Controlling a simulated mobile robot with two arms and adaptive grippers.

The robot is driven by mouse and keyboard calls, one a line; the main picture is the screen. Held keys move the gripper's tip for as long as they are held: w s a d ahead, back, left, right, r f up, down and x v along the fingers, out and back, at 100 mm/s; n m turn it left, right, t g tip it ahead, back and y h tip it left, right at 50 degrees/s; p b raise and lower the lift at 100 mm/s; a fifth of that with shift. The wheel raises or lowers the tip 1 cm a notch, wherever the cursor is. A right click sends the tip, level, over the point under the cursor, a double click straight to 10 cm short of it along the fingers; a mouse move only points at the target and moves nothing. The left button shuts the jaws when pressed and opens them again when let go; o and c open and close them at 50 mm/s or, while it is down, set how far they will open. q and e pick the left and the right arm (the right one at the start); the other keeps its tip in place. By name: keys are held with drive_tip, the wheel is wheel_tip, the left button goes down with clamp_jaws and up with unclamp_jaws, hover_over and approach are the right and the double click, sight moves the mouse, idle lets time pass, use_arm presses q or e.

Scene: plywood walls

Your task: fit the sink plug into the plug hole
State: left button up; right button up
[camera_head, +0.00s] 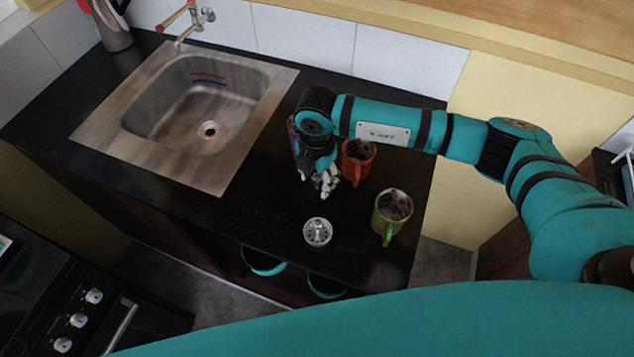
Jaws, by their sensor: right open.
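The sink plug (317,232), a round silver disc, lies on the black counter near its front edge. The plug hole (208,130) is the round drain in the floor of the metal sink (170,108), to the upper left of the plug. Nothing covers the hole. My right gripper (326,191) points down, open, a little behind the plug and apart from it in the picture. I see nothing between its fingers. My left gripper is not in view.
An orange-red mug (357,160) stands close beside my right gripper, partly hidden by my arm. A green mug (391,212) stands right of the plug. A tap (190,25) rises behind the sink. The counter between plug and sink (245,206) is clear.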

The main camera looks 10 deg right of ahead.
drive_tip(key=shift+c, duration=0.2)
clamp_jaws()
